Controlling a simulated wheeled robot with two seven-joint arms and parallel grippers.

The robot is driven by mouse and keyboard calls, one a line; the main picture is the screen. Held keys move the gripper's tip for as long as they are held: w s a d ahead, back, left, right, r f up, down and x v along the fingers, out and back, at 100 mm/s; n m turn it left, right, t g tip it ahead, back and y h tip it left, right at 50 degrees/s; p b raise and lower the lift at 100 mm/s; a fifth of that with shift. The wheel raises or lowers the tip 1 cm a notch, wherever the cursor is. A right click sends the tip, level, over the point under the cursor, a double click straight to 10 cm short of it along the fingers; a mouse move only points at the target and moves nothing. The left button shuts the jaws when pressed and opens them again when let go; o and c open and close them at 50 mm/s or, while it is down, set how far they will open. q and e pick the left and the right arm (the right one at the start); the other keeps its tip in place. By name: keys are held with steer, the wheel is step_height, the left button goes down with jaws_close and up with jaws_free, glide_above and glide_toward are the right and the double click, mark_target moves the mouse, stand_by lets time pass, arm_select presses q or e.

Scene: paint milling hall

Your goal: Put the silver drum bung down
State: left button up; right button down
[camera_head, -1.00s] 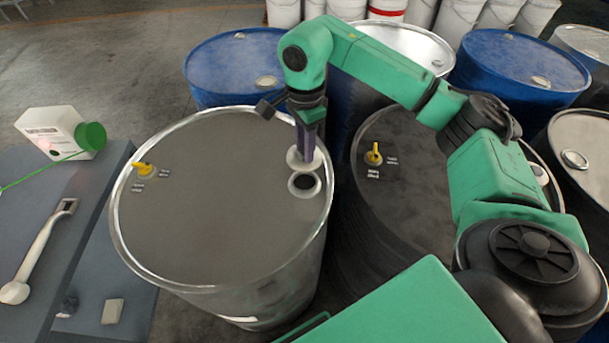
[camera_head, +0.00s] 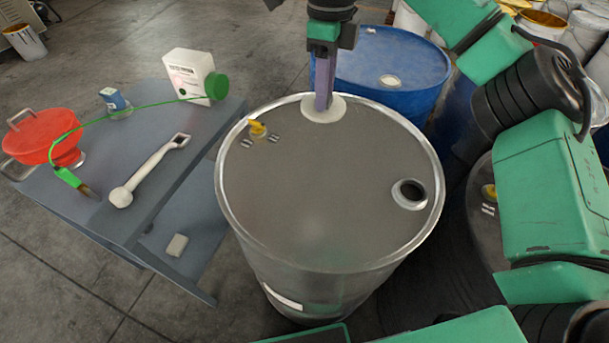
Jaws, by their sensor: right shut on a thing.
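The silver drum bung (camera_head: 323,109) is a pale round disc at the tips of my right gripper (camera_head: 323,92). That gripper points down and is shut on it. The bung appears over the far rim of the grey steel drum (camera_head: 310,190); I cannot tell whether it touches the lid. The bung hole (camera_head: 409,193) is open and dark at the right of the lid, apart from the bung. My left gripper is not in view.
A yellow fitting (camera_head: 257,128) is on the lid's left. A grey cart (camera_head: 215,135) at left holds a wrench-like tool (camera_head: 150,172), red funnel (camera_head: 40,135) and white jug (camera_head: 189,76). A blue drum (camera_head: 385,60) stands behind. Most of the lid is bare.

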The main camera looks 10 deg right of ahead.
mark_target(330, 105)
steer(key=f, duration=0.2)
steer(key=f+b, duration=0.1)
steer(key=f, duration=0.1)
steer(key=d+f, duration=0.1)
steer(key=f, duration=0.1)
steer(key=shift+s, duration=0.25)
step_height(330, 105, down, 13)
steer(key=shift+w+p, duration=0.15)
steer(key=shift+p, duration=1)
steer(key=shift+f, duration=0.4)
steer(key=c, duration=0.6)
jaws_free()
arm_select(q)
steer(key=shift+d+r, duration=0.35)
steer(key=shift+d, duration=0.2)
